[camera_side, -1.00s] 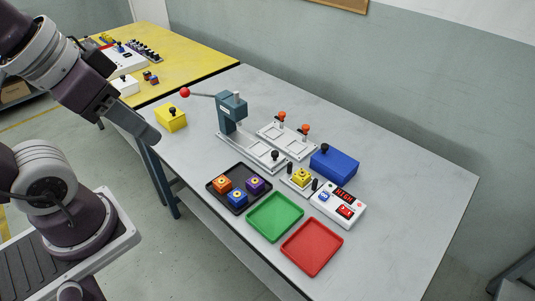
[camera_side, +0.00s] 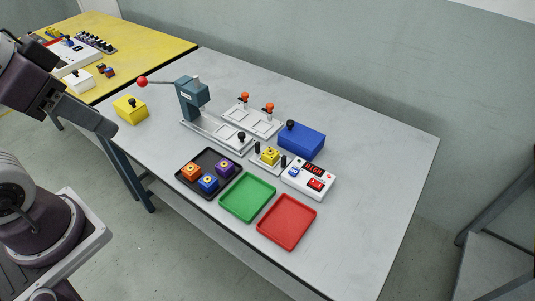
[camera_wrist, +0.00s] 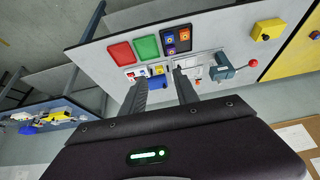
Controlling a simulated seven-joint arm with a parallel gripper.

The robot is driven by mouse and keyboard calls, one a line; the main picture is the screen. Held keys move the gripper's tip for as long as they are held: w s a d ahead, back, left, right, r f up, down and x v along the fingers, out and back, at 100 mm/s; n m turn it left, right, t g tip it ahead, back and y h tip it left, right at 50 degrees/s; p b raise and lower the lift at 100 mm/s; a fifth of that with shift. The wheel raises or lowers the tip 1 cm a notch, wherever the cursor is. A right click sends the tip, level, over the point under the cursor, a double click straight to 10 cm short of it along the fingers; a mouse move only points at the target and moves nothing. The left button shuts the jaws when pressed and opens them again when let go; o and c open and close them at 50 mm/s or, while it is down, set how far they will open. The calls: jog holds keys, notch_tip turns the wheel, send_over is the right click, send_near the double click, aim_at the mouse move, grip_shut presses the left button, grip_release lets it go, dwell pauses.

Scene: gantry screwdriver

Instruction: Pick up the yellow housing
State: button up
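The yellow housing (camera_side: 269,156) is a small block seated in a small fixture between two dark posts, left of the white box with the red display. It shows very small in the wrist view (camera_wrist: 157,69). My gripper (camera_wrist: 157,80) has its two fingers apart with nothing held between them. In the side view my gripper (camera_side: 112,131) is up at the left, off the table's left edge and far from the yellow housing. Its separate fingers cannot be made out there.
Close around the housing are the white box (camera_side: 308,179), blue box (camera_side: 302,141) and grey press (camera_side: 192,99). In front lie a black tray (camera_side: 208,154) with orange, blue and purple housings, a green tray (camera_side: 247,197) and a red tray (camera_side: 287,222). A yellow box (camera_side: 130,109) stands at left.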

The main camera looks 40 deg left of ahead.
jog(key=shift+o, duration=0.2)
jog(key=o, duration=0.6)
jog(key=shift+c, duration=0.2)
